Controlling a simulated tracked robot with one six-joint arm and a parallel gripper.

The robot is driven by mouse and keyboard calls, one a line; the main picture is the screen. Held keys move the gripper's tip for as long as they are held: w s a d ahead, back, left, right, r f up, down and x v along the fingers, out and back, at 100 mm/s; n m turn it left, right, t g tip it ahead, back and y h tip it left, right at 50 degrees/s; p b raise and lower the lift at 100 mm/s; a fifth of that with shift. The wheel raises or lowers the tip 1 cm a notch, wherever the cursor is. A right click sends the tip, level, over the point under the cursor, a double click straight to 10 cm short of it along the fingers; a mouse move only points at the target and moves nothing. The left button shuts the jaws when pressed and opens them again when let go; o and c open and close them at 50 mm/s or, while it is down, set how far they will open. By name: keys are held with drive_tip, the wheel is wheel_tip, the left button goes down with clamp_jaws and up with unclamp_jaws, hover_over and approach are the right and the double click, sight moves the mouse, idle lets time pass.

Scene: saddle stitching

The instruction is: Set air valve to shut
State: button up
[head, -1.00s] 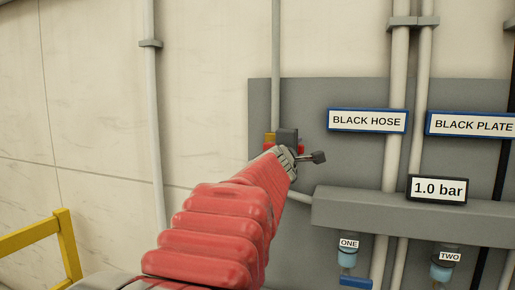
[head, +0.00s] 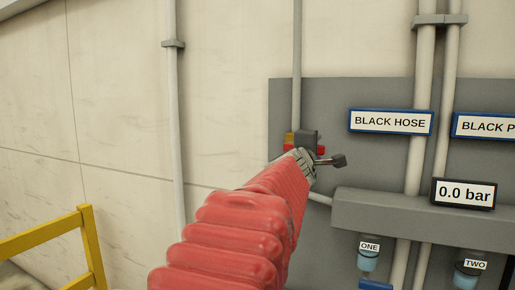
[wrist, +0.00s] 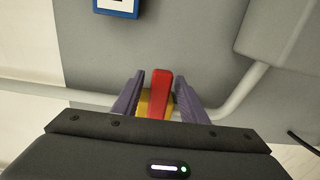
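The air valve (wrist: 160,92) has a red lever and a yellow body behind it. In the wrist view the lever stands upright in the picture between the two purple fingers of my gripper (wrist: 160,78). The fingers are apart, one on each side of the lever, with a narrow gap showing on both sides. In the head view my gripper (head: 306,138) is at the valve and hides most of it. Only bits of yellow (head: 289,140) and red (head: 320,150) show there. A pressure display (head: 464,194) reads 0.0 bar.
The valve sits on a pipe in front of a grey panel (head: 380,90). A BLACK HOSE sign (head: 391,122) and a grey manifold (head: 400,212) with cups ONE (head: 368,258) and TWO (head: 472,270) are to the right. A yellow rail (head: 90,250) stands at lower left.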

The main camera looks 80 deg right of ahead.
drive_tip(key=shift+w+a, duration=0.25)
drive_tip(key=shift+a, duration=1.1)
drive_tip(key=shift+w+a, duration=0.25)
drive_tip(key=shift+a, duration=1.05)
drive_tip(key=shift+w, duration=0.1)
